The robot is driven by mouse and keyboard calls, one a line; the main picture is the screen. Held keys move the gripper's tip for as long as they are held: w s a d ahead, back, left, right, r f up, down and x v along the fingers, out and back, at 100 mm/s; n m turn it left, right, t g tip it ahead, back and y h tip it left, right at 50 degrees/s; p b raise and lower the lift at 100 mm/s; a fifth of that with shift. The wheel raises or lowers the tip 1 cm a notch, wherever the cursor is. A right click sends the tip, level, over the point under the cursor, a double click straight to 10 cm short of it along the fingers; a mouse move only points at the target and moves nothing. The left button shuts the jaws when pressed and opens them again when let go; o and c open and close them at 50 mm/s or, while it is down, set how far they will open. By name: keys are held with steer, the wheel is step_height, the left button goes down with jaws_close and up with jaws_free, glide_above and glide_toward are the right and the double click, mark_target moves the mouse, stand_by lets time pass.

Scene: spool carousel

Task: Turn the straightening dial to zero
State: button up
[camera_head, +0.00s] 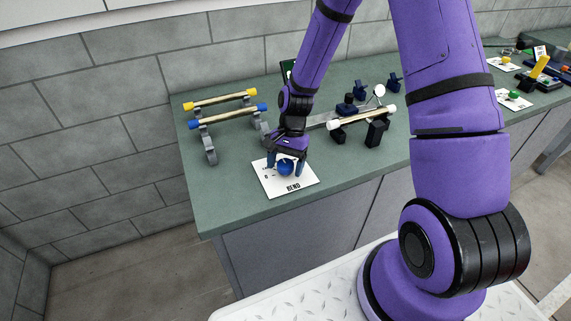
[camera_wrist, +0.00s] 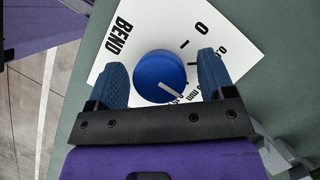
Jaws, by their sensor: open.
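A round blue dial (camera_wrist: 160,76) sits on a white card marked BEND (camera_wrist: 114,49). A white pointer line on the dial runs toward the lower right, near the "0.5 mm" lettering, away from the "0" mark at the card's upper right. My gripper (camera_wrist: 163,68) is open, with one blue finger on each side of the dial. A gap shows on the left, and the right finger is close; I cannot tell whether it touches. In the head view the dial (camera_head: 285,168) shows between the fingers of my gripper (camera_head: 286,160), low over the card (camera_head: 303,185).
On the green bench (camera_head: 222,212), a rack with a yellow-ended rod (camera_head: 220,100) and a blue-ended rod (camera_head: 229,115) stands left of my gripper. A fixture holding a pale rod (camera_head: 361,117) stands to the right. Cards with a yellow and a green knob (camera_head: 513,95) lie farther right.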

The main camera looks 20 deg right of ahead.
steer(key=c, duration=0.9)
steer(key=shift+n, duration=0.4)
steer(key=n+h, duration=0.1)
steer(key=n, duration=0.1)
steer(key=shift+n+g, duration=0.4)
steer(key=n+h, duration=0.1)
steer(key=n, duration=0.3)
steer(key=shift+n+g+h, duration=0.3)
steer(key=shift+h, duration=0.1)
steer(key=n+h, duration=0.1)
steer(key=n, duration=0.3)
steer(key=shift+h, duration=0.3)
steer(key=shift+n+t+h, duration=0.4)
steer(key=shift+n+h, duration=0.2)
steer(key=shift+n, duration=1.2)
